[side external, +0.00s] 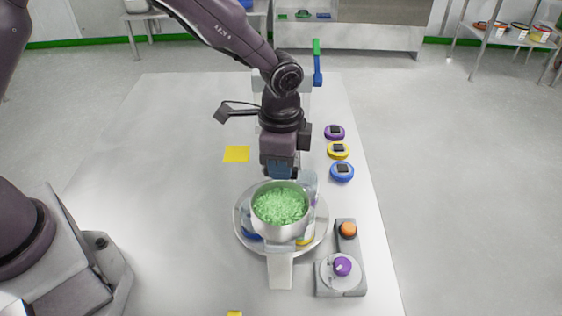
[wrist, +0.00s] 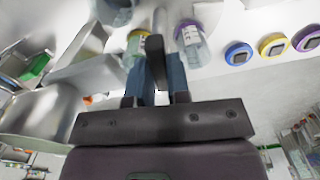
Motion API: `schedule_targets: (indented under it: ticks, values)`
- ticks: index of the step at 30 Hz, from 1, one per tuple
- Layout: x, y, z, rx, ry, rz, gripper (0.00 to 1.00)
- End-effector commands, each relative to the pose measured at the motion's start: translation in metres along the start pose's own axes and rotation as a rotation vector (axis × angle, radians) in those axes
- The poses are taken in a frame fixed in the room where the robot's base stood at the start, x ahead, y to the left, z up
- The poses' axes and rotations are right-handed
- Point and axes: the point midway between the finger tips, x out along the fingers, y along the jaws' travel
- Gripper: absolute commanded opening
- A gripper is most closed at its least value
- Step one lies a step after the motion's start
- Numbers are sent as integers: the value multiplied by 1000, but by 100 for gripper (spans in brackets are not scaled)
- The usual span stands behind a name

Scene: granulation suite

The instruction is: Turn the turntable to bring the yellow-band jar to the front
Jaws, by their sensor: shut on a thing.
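The round turntable (side external: 240,228) stands near the table's front, partly hidden under a metal bowl of green granules (side external: 281,206). In the wrist view the yellow-band jar (wrist: 137,47) and a purple-band jar (wrist: 190,42) stand beyond my fingers. In the side view, bits of yellow (side external: 305,240) and blue (side external: 251,232) show below the bowl. My gripper (side external: 280,172) points down just behind the bowl; its fingertips are hidden there. In the wrist view its blue fingers (wrist: 164,72) are shut on a dark bar (wrist: 156,62). Whether the bar belongs to the turntable, I cannot tell.
A grey box with an orange button (side external: 348,229) and a purple knob (side external: 342,266) stands to the right. Purple (side external: 334,132), yellow (side external: 338,150) and blue (side external: 342,171) discs line the right edge. A yellow square (side external: 237,154) lies left. The table's left side is mostly clear.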

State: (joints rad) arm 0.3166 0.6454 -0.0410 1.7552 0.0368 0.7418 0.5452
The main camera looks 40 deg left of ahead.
Motion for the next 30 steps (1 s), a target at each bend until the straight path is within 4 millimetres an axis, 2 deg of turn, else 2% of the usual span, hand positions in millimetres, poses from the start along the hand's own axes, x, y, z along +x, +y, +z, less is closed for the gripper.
schedule_targets:
  ticks: [30]
  values:
    - [-1,0,0,-509,0,0,0]
